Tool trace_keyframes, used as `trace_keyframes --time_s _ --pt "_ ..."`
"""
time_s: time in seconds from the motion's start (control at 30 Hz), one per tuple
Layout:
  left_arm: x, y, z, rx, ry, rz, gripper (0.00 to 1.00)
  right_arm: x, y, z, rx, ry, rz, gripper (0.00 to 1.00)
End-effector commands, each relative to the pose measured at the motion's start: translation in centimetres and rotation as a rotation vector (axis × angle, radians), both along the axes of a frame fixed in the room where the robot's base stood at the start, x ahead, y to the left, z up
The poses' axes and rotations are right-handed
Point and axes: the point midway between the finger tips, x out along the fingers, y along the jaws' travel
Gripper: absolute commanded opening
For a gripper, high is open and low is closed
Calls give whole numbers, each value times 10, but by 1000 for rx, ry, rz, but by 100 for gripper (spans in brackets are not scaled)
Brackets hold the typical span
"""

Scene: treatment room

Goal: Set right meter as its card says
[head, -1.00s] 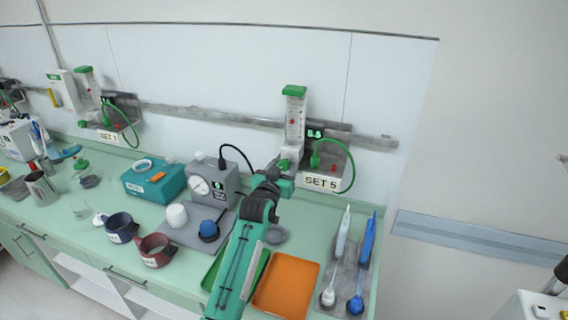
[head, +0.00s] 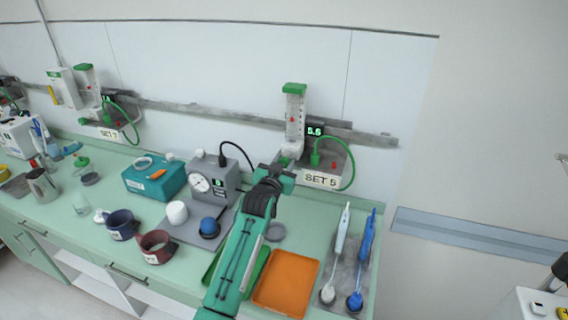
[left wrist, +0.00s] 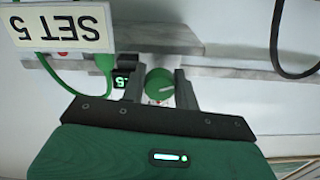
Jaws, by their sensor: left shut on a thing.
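The right meter (head: 294,115) is a clear upright tube with a green cap and a small red mark inside, mounted on the wall rail. Its card (head: 321,180) reads SET 5. Its small display (head: 315,131) appears to read 5.6; it also shows upside down and partly cut off in the left wrist view (left wrist: 121,83). My left gripper (head: 287,163) is at the meter's base. In the left wrist view, its fingers are on either side of the round green knob (left wrist: 160,84) and shut on it. In the head view the knob is mostly hidden by the gripper. My right gripper is out of view.
A green hose (head: 352,170) loops beside the card. A grey gauge box (head: 213,184) stands left of my arm. An orange tray (head: 287,284) and a grey tray (head: 345,285) with brushes lie below. Another meter (head: 86,86) with card SET 7 is far left.

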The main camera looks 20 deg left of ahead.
Motion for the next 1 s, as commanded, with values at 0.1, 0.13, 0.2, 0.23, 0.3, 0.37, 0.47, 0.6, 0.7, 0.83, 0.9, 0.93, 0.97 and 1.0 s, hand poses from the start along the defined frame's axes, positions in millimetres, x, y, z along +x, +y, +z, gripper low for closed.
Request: trace_keyframes --time_s 0.1,0.13,0.2,0.23,0.3,0.37,0.47,0.6,0.7,0.83,0.9,0.93,0.97,1.0 --pt "0 0 1 62 -2 0 8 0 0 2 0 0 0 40" --pt "0 0 1 63 -3 0 8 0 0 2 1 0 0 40" --pt "0 0 0 61 -3 0 8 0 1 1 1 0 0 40" --pt "0 0 1 61 -3 0 8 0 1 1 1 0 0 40" --pt "0 0 1 60 -3 0 8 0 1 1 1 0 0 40" --pt "0 0 1 60 -3 0 38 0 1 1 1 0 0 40" --pt "0 0 1 60 -3 0 52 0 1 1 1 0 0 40" --pt "0 0 0 59 -3 0 52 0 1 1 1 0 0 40" --pt "0 0 0 59 -2 0 52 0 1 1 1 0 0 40" --pt "-5 0 -1 59 -3 0 52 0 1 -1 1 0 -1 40" --pt "-11 0 -2 60 -2 0 52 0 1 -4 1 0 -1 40" --pt "-15 1 -3 60 -1 0 52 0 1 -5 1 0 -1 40" --pt "-19 1 -2 60 -3 0 52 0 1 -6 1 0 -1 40" --pt "-25 1 -3 60 -3 0 52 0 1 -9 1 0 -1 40"
